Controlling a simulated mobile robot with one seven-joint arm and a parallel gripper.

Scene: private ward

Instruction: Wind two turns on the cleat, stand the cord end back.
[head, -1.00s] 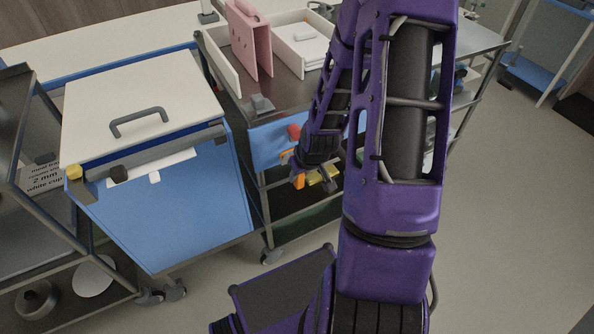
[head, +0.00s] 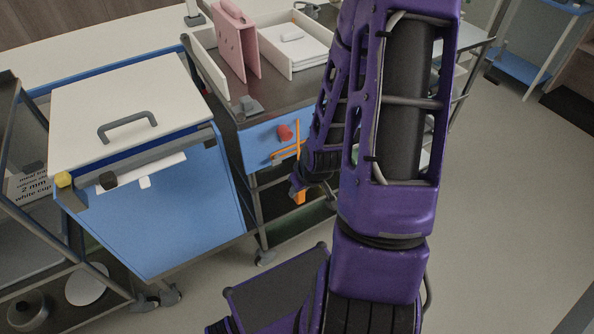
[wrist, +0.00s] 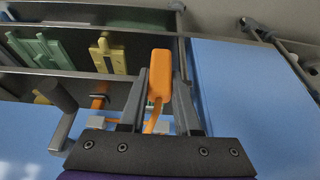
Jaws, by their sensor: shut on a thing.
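The orange cord end (wrist: 159,75), a block-like piece, stands between the two dark fingers of my gripper (wrist: 160,90) in the wrist view. My gripper is shut on it. An orange strand (wrist: 151,122) runs from it down toward the gripper body. In the head view the cord end (head: 300,197) shows at my gripper (head: 298,189), low beside the blue cart front. The orange cord (head: 286,154) shows on the blue front below a red knob (head: 285,132). I cannot clearly make out the cleat or count any turns; my arm hides part of this area.
A blue cart with a white lid (head: 130,95) stands to the left. The cart top holds a pink folder (head: 232,38) and a white tray (head: 300,52). Green (wrist: 38,50) and yellow (wrist: 107,55) pieces lie on the shelf. Open floor (head: 500,200) is to the right.

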